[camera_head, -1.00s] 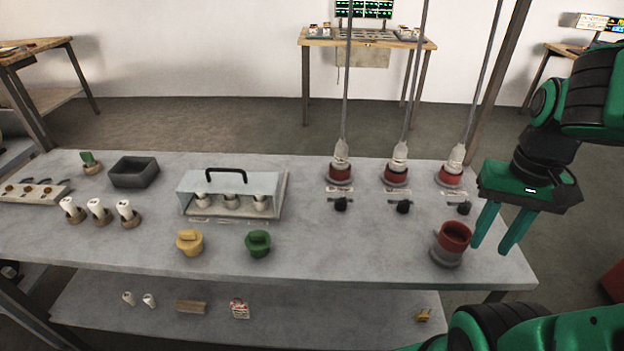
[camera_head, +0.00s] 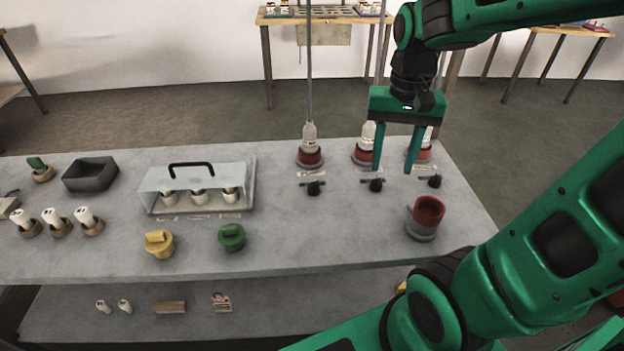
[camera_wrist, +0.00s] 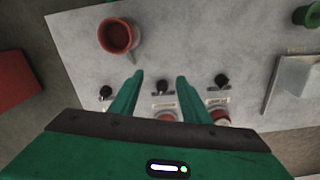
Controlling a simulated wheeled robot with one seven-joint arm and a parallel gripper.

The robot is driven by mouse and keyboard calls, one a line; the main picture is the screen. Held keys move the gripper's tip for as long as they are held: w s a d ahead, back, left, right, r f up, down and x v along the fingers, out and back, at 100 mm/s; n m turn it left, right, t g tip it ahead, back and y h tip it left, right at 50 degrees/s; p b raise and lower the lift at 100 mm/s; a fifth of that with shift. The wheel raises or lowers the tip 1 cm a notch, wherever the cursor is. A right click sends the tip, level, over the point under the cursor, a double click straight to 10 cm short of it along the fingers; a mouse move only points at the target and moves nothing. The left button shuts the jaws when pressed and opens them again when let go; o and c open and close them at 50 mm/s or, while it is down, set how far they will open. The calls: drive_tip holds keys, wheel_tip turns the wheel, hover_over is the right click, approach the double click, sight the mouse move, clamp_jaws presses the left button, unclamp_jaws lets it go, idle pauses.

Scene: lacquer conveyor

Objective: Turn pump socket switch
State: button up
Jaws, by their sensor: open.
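Three small black rotary switches with labels sit in a row on the grey table, each in front of a red socket with a white plug: a left switch (camera_head: 313,188), a middle switch (camera_head: 376,185) and a right switch (camera_head: 435,181). My gripper (camera_head: 394,170) is open and empty, fingers pointing down, above the table around the middle and right sockets. In the wrist view my gripper (camera_wrist: 160,80) shows the middle switch (camera_wrist: 162,87) between its fingers in the picture, apart from them. The right socket is partly hidden behind a finger. Which switch is the pump's cannot be read.
A clear cover with a black handle (camera_head: 205,170) and a dark tray (camera_head: 91,174) are left. Cables rise from the plugs.

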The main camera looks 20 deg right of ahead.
hover_over(314, 183)
drive_tip(key=f, duration=0.1)
wheel_tip(314, 183, down, 11)
drive_tip(key=shift+r, duration=0.15)
drive_tip(key=c, duration=1)
